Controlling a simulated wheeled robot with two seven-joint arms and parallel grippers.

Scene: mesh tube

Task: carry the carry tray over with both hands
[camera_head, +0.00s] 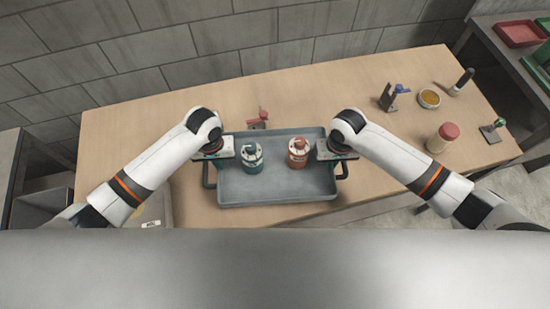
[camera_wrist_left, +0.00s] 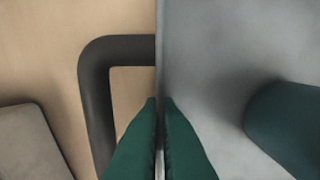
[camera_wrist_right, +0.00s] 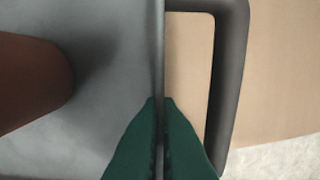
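The grey carry tray (camera_head: 275,188) lies on the wooden table, with a black handle at each short side. A teal canister (camera_head: 252,158) and a red-brown canister (camera_head: 298,154) stand in it. My left gripper (camera_wrist_left: 160,102) has its green fingers on either side of the tray's left wall, closed on it beside the left handle (camera_wrist_left: 97,90). My right gripper (camera_wrist_right: 160,102) is closed the same way on the right wall, beside the right handle (camera_wrist_right: 230,80). In the head view my wrists hide the fingertips.
A red-topped jar (camera_head: 442,138), a bowl (camera_head: 429,98), a dark stand (camera_head: 388,97) and small tools stand on the table's right. A red clamp-like item (camera_head: 260,119) is just behind the tray. Bare wood (camera_head: 150,120) lies to the left.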

